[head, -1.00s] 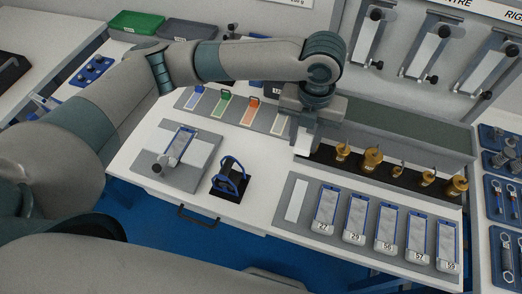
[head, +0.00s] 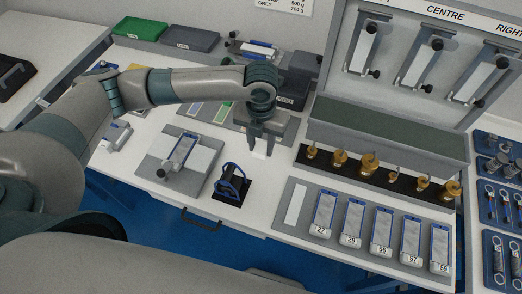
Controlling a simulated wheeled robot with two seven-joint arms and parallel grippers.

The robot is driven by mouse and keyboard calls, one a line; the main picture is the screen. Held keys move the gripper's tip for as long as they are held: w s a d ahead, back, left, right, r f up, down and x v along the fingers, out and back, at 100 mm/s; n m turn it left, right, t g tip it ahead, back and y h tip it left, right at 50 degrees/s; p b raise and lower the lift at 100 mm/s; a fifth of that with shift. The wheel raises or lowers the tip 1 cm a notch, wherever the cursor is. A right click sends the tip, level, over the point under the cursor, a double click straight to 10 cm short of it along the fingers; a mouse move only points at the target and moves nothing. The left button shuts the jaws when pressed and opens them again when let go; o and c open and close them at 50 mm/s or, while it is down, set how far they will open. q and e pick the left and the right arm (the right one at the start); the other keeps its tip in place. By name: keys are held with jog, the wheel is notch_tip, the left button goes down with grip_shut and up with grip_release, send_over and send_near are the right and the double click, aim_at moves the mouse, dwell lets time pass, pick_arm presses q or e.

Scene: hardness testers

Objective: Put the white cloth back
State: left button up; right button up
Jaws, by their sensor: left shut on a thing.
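My left gripper (head: 261,146) points down over the right end of the grey strip (head: 207,118) at the back of the bench. It is shut on a small white piece, the white cloth (head: 260,152), which shows between and just below the fingertips. I cannot tell whether the cloth touches the strip. A blue cloth (head: 196,107) and a green cloth (head: 222,112) lie on the strip to the left. The gripper and arm hide the strip's right part. My right gripper is not in view.
Several brass weights (head: 369,163) stand on a black strip right of the gripper. In front are a numbered row of blue-edged blocks (head: 354,222), a black stand with blue handles (head: 232,182) and a grey plate with a tester (head: 182,152). A green tray (head: 138,28) is at the back left.

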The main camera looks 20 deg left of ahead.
aim_at(261, 147)
pick_arm(q)
jog(key=shift+f+p, duration=0.7)
jog(key=shift+f, duration=1.35)
jog(key=shift+f, duration=0.15)
jog(key=o, duration=1)
notch_tip(261, 147, up, 11)
jog(key=b, duration=0.2)
jog(key=shift+b, duration=0.4)
jog(key=shift+r, duration=0.7)
